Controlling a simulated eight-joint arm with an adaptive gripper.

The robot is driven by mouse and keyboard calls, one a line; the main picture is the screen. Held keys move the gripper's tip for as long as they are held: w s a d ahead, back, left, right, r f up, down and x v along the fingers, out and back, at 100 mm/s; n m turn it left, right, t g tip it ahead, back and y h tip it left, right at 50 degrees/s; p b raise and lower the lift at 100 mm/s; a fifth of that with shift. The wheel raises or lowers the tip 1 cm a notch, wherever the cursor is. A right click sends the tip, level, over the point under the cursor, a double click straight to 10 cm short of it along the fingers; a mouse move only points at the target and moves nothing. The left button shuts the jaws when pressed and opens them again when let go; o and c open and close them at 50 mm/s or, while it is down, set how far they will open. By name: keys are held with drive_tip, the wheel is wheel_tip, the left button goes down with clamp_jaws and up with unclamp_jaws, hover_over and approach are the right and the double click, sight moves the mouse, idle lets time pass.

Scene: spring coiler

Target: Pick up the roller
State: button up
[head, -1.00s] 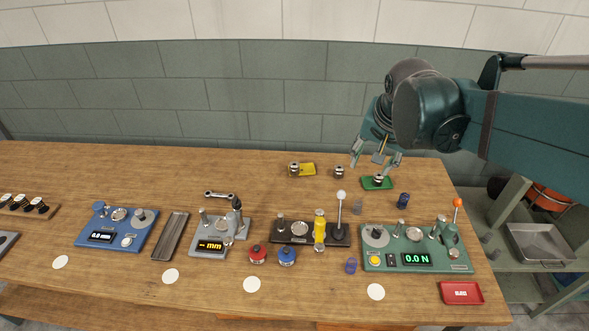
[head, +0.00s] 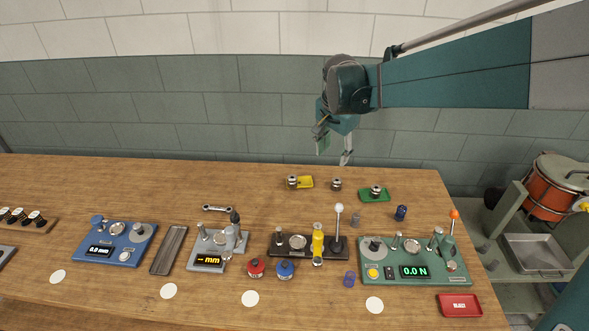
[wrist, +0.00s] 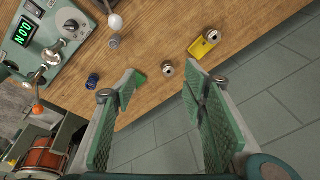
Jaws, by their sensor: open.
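My gripper (head: 334,152) is open and empty, above and behind the middle roller. In the wrist view, the middle roller (wrist: 167,67) shows just beyond the gap between my fingertips (wrist: 159,84). The yellow pad (wrist: 203,46) is up and right, and the green pad (wrist: 140,79) is partly hidden by my left finger.
A green force gauge station (head: 440,274), a black press with a white-knobbed lever (head: 339,209) and a grey station (head: 198,241) stand in front. A dark blue cylinder (head: 401,212) and a red tray (head: 459,305) are at right. The back left tabletop is clear.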

drive_tip(key=w+a+f+m+g, duration=0.1)
drive_tip(key=w+a+f+m, duration=0.1)
drive_tip(key=w+a+f, duration=0.6)
drive_tip(key=m+g+h+p, duration=0.1)
drive_tip(key=m+p, duration=0.1)
drive_tip(key=m, duration=0.1)
hover_over(292, 180)
drive_tip(key=w, duration=0.1)
drive_tip(key=f, duration=1)
drive_tip(key=shift+a+f, duration=0.15)
drive_tip(key=shift+a, duration=0.2)
drive_tip(key=shift+w+a+f, duration=0.15)
drive_tip(key=shift+a+f, duration=0.15)
drive_tip(key=shift+f, duration=0.2)
drive_tip(key=shift+f, duration=0.1)
drive_tip(key=shift+w+d+f, duration=0.1)
drive_tip(key=shift+d+f, duration=0.1)
drive_tip(key=shift+f, duration=1)
drive_tip(key=shift+f, duration=0.1)
drive_tip(key=shift+d+f, duration=0.25)
drive_tip(key=shift+f, duration=1)
drive_tip(key=shift+d+f, duration=0.2)
drive_tip(key=shift+f, duration=1)
